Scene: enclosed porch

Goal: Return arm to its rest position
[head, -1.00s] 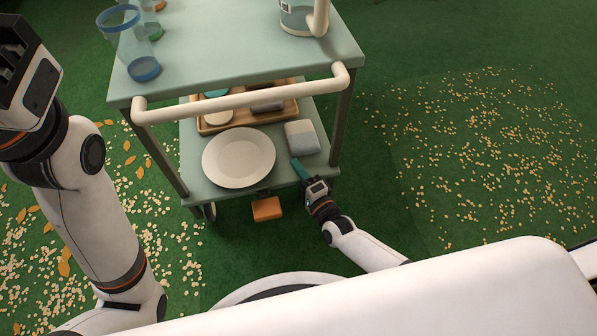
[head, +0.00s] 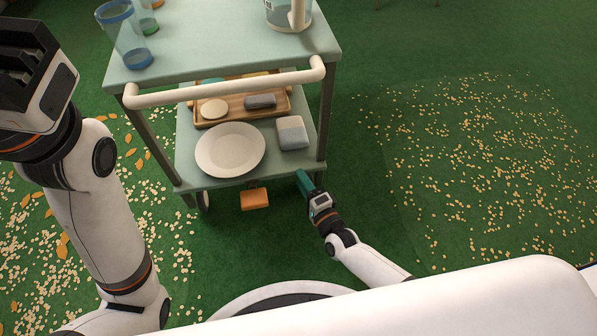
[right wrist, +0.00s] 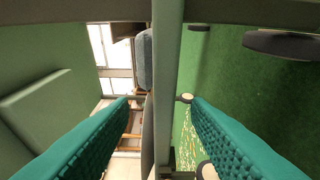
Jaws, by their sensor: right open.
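My right gripper (head: 302,180) is open and empty in the head view, low at the front right corner of the trolley's lower shelf (head: 278,160). In the right wrist view its two teal fingers (right wrist: 160,115) stand wide apart. A long pale green edge of the trolley (right wrist: 167,80) runs between them in the picture; I cannot tell how deep it lies between the fingers. My left gripper (head: 32,65) is raised at the upper left of the head view, dark and partly cut off, and its jaw opening is unclear.
The trolley's lower shelf holds a white plate (head: 230,150), a grey-and-white block (head: 292,132) and a wooden tray (head: 238,118). A white handle (head: 225,88) crosses above. An orange block (head: 255,199) is below the shelf front. Open carpet (head: 450,170) with scattered bits lies right.

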